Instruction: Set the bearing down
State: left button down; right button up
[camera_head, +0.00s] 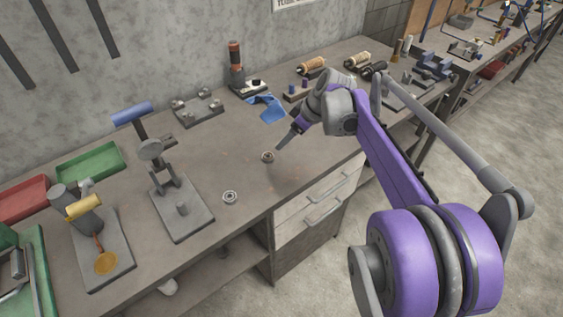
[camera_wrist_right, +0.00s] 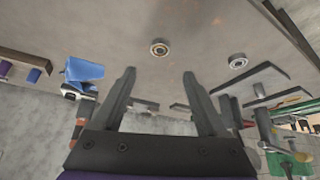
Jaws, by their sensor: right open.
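A small round bearing (camera_head: 268,157) with a brownish centre lies on the grey workbench (camera_head: 250,175), near its front edge. My right gripper (camera_head: 279,147) is just beyond and to the right of it. In the right wrist view the bearing (camera_wrist_right: 159,47) is centred beyond the tips of my right gripper (camera_wrist_right: 159,74), whose fingers are wide apart with nothing between them. A second, paler ring (camera_head: 230,197) lies flat to the left; it also shows in the right wrist view (camera_wrist_right: 237,61). My left gripper is out of view.
A press-like stand (camera_head: 181,208) with a blue handle is left of the rings. Farther left are a yellow-handled tool (camera_head: 84,207) and a green tray (camera_head: 88,163). A blue cloth (camera_head: 266,107) lies at the back. The bench around the rings is clear.

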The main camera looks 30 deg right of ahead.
jog(key=s+a+f+m+h, duration=0.1)
jog(key=s+a+f+m, duration=0.1)
jog(key=s+a+f, duration=0.3)
jog(key=s+a+f+m+h, duration=0.1)
jog(key=s+a+f+m, duration=0.2)
jog(key=s+a, duration=1)
jog(key=s+f, duration=0.2)
jog(key=s, duration=0.3)
jog(key=shift+a+f+h, duration=0.2)
jog(key=shift+f+h, duration=0.15)
jog(key=shift+h, duration=0.05)
jog(key=shift+w+r+p, duration=0.3)
jog(key=shift+r+p, duration=0.15)
jog(key=shift+r, duration=0.15)
